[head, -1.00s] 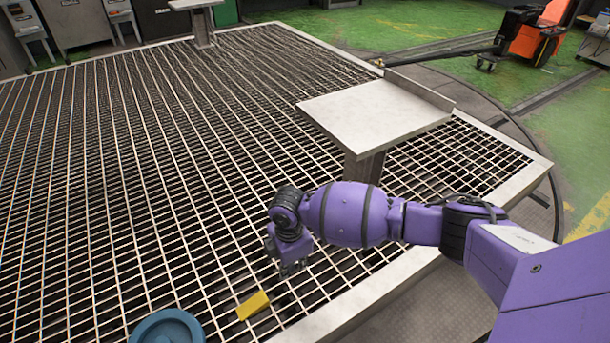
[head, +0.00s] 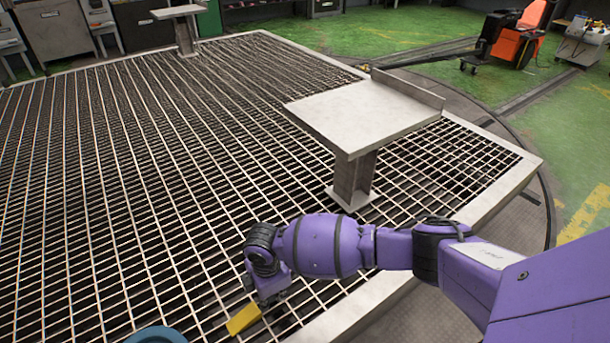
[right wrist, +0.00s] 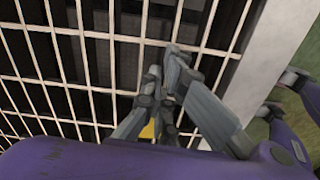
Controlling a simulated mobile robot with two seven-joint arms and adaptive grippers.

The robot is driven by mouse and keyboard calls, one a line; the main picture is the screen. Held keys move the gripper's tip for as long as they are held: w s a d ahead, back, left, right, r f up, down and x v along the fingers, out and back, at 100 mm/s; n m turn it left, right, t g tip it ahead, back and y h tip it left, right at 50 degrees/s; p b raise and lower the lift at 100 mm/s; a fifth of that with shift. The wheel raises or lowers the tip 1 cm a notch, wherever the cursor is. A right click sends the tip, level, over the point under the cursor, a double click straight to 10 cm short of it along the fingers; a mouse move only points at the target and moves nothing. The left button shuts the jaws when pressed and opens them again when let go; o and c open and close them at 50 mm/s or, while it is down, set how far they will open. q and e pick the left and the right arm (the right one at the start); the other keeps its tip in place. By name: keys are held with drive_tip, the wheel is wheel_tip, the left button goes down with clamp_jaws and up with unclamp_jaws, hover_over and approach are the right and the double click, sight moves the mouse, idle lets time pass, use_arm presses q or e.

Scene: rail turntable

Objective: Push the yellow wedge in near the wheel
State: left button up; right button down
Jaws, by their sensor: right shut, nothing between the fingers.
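The yellow wedge (head: 243,319) lies on the metal grating at the bottom of the head view. A blue round thing, seemingly the wheel (head: 157,335), is left of it, cut off by the lower edge, with a gap of bare grating between them. My right gripper (head: 273,299) is shut and empty, pointing down just right of the wedge; I cannot tell whether they touch. In the right wrist view the shut fingers (right wrist: 170,75) are over the grating, and a small piece of the yellow wedge (right wrist: 148,131) shows behind them. My left gripper is not in view.
The grating (head: 110,200) is flat and mostly clear. A grey pedestal table (head: 360,115) stands on it behind my right arm, and another pedestal (head: 184,30) is farther back. A pale metal edge (head: 350,305) borders the grating at right. An orange machine (head: 520,35) is far off.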

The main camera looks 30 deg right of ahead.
sight(240, 318)
drive_tip(key=a+p, duration=0.1)
drive_tip(key=a, duration=0.5)
drive_tip(key=a+p, duration=0.1)
drive_tip(key=a, duration=0.2)
drive_tip(key=shift+w+r+p, duration=0.25)
drive_tip(key=shift+w+p, duration=0.05)
drive_tip(key=shift+p, duration=0.05)
drive_tip(key=shift+a+f, duration=0.1)
drive_tip(key=shift+a, duration=0.15)
